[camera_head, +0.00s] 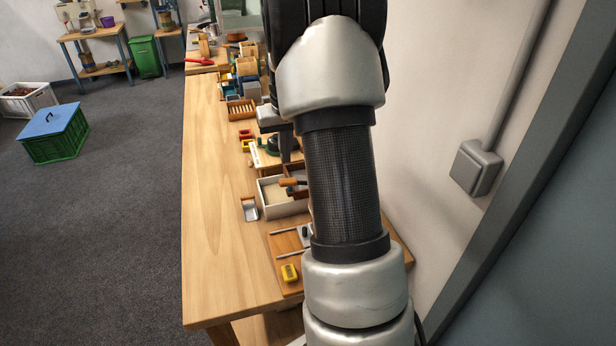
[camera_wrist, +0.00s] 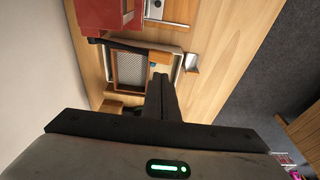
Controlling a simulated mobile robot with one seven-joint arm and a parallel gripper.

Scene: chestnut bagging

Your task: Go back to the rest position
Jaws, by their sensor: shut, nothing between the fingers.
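My gripper (camera_head: 284,156) hangs over the workbench (camera_head: 205,200) in the head view, partly hidden by my arm. In the wrist view my gripper (camera_wrist: 160,78) has its dark fingers together with nothing between them. The fingers point down toward a light tray (camera_head: 283,208) on the bench. In the wrist view a wood-framed mesh piece (camera_wrist: 130,72) shows at that tray, beside the fingertips. I cannot tell how far the fingertips are above it.
A small metal scoop (camera_head: 250,210) lies left of the tray. A wall with a switch box (camera_head: 476,167) stands close on the right. The bench's left strip is clear. A blue-lidded green crate (camera_head: 54,133) stands on the floor.

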